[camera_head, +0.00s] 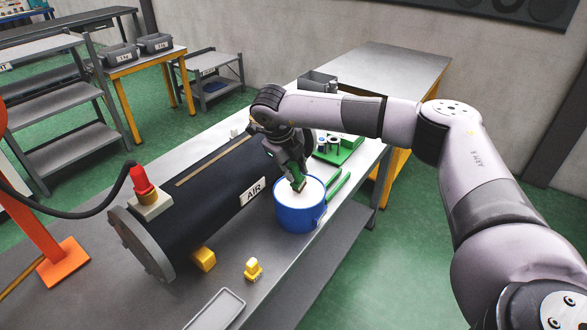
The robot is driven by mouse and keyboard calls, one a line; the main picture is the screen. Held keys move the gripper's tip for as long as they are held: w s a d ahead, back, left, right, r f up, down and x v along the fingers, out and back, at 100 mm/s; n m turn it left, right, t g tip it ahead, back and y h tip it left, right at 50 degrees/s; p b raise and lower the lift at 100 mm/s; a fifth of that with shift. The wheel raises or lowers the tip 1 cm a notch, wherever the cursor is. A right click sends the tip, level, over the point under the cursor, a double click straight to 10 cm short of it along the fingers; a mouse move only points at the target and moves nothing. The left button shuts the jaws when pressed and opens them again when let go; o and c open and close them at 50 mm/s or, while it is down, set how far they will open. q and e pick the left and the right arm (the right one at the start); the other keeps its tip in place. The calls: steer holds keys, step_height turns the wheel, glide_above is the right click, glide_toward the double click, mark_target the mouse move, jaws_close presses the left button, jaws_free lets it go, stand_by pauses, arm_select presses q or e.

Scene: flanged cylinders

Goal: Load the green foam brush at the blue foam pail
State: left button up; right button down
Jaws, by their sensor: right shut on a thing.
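The blue foam pail (298,217) stands upright on the grey workbench, with white foam (312,190) filling its top. My right gripper (292,166) reaches in from the right and is shut on the green foam brush (296,174), above the pail. The brush points down with its pale tip over the white foam. I cannot tell whether the tip touches the foam. The gripper covers part of the brush. My left gripper is not in view.
A large black flanged cylinder (205,195) marked AIR lies left of the pail. A red-topped fitting (142,182) with a black hose sits on it. Yellow blocks (253,268), a grey tray (217,310), a green bar (338,185) and a green tray (345,150) are around the bench.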

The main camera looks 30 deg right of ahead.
steer(key=shift+f+b, duration=0.5)
steer(key=shift+b, duration=0.05)
stand_by(1.8)
steer(key=shift+r+p, duration=1.9)
steer(key=shift+r, duration=1.65)
steer(key=shift+s+a+f+n, duration=0.1)
steer(key=shift+a+f+n, duration=0.1)
steer(key=shift+a+n, duration=0.1)
steer(key=s+a+n+y+b, duration=0.1)
steer(key=s+a+n, duration=0.4)
steer(key=n, duration=0.6)
steer(key=s+a+f+n+g+y+b, duration=0.1)
steer(key=s+a+n+y, duration=0.3)
steer(key=s+n, duration=0.3)
steer(key=s+a+f+n+g+y+b, duration=0.1)
steer(key=s+a+n, duration=0.5)
steer(key=n, duration=0.8)
steer(key=shift+a+n+y, duration=0.2)
steer(key=shift+n+y, duration=0.2)
steer(key=shift+y, duration=0.5)
